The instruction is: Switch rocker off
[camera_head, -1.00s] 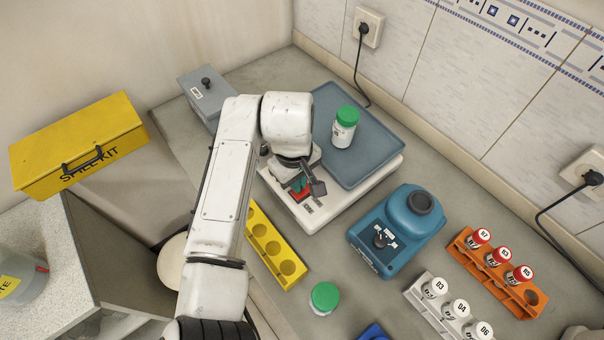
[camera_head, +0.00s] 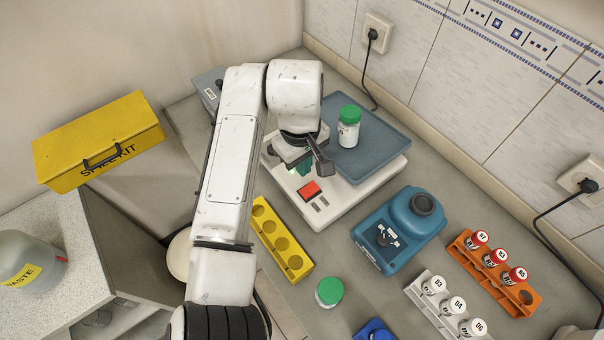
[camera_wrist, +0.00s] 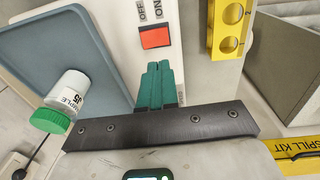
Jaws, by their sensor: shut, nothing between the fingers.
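The red rocker (camera_head: 309,190) is on the front of a white balance-like device (camera_head: 345,207) with a blue-grey tray (camera_head: 375,160) on top. In the wrist view the rocker (camera_wrist: 155,38) shows whole, with OFF and ON printed beside it. Which way it is tipped I cannot tell. My gripper (camera_head: 304,169) is over the device, just behind the rocker in the head view. Its green fingers are shut together and empty. In the wrist view the fingertips (camera_wrist: 158,66) are just short of the rocker in the picture, with a gap between.
A white jar with a green lid (camera_head: 349,127) stands on the tray. A yellow holed rack (camera_head: 281,240) is in front of the device. A blue machine with a knob (camera_head: 399,230) is to its right, then orange (camera_head: 492,275) and white vial racks.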

